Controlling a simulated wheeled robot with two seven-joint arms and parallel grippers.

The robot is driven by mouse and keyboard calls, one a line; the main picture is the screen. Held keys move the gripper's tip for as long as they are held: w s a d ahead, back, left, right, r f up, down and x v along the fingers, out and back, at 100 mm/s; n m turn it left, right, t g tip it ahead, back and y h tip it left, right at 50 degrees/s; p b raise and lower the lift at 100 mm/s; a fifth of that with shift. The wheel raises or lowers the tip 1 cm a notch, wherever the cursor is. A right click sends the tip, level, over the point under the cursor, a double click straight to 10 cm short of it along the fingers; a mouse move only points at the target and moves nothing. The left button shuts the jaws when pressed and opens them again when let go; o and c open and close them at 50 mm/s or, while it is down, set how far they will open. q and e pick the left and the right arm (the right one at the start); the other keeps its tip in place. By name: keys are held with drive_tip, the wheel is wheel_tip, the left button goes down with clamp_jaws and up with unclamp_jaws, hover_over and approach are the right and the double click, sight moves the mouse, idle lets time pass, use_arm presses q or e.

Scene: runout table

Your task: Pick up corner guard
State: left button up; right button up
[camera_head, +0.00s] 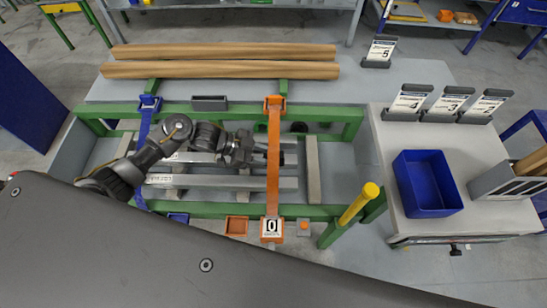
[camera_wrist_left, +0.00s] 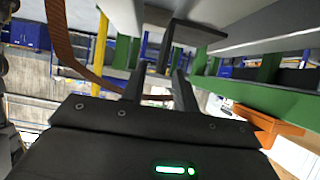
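A dark grey angled piece, which looks like a corner guard (camera_wrist_left: 194,33), is ahead of my left gripper in the left wrist view, with one flat face and one narrow leg. The leg's lower end lies between the fingertips in the picture; I cannot tell whether they touch it. My left gripper (camera_wrist_left: 158,74) is open, with a gap between its fingers. In the head view the left gripper (camera_head: 262,155) is low among the grey bars, beside the orange strap. Another dark grey piece (camera_head: 209,103) sits on the far green rail. My right gripper is not in view.
The orange strap (camera_head: 273,160) and blue strap (camera_head: 146,130) cross the green frame (camera_head: 330,112). Grey bars (camera_head: 230,182) lie inside it. Wooden beams (camera_head: 220,69) lie behind. A yellow-topped post (camera_head: 359,204) stands at right, near a blue bin (camera_head: 428,184) on a side table.

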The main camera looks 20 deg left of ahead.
use_arm(q)
drive_tip(key=shift+x, duration=1.4)
drive_tip(key=shift+c, duration=0.4)
clamp_jaws()
drive_tip(key=shift+r, duration=0.1)
drive_tip(key=shift+r, duration=0.15)
